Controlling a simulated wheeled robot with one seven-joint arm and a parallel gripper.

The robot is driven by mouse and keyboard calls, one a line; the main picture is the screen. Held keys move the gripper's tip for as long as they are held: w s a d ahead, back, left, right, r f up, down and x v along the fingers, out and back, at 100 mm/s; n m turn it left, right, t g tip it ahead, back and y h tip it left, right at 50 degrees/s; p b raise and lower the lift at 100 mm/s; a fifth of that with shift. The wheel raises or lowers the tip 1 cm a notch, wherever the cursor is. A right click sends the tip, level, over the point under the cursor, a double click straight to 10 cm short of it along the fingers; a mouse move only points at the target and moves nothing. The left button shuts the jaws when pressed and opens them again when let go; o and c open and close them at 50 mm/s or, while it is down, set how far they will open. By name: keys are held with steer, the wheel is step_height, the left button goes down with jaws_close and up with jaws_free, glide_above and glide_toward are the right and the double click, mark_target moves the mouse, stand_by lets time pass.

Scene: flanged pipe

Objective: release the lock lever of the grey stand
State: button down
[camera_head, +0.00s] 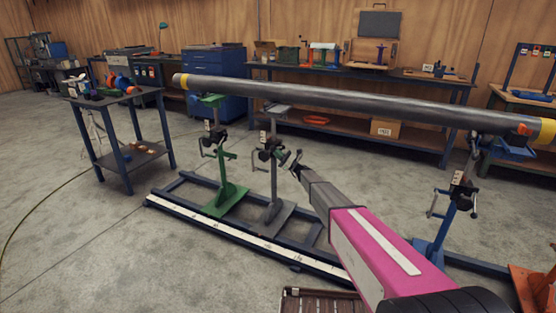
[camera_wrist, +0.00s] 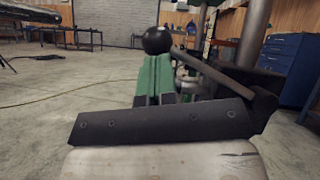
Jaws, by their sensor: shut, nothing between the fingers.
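The grey stand (camera_head: 273,190) stands under the long pipe (camera_head: 330,97), just right of the green stand (camera_head: 227,185). In the wrist view its lock lever (camera_wrist: 215,72) is a dark bar slanting from a black ball knob (camera_wrist: 157,40) down to the right, towards a dark clamp body. My gripper (camera_head: 284,157) is at the right side of the grey stand, at the height of its clamp. In the wrist view its green fingers (camera_wrist: 154,70) are shut together and empty. The knob appears right at the fingertips; I cannot tell if they touch.
A blue stand (camera_head: 452,215) holds the pipe's right end. The stands rise from a dark floor rail (camera_head: 250,240) with a pale scale strip. A small table (camera_head: 118,98) with tools is at the left. Workbenches line the back wall. The floor at left is open, crossed by a hose.

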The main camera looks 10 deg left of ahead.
steer(key=shift+w+a+r, duration=0.1)
steer(key=shift+r, duration=0.75)
steer(key=s+d+f, duration=0.2)
steer(key=d+f, duration=0.7)
steer(key=shift+s+f, duration=0.3)
steer(key=shift+s, duration=0.05)
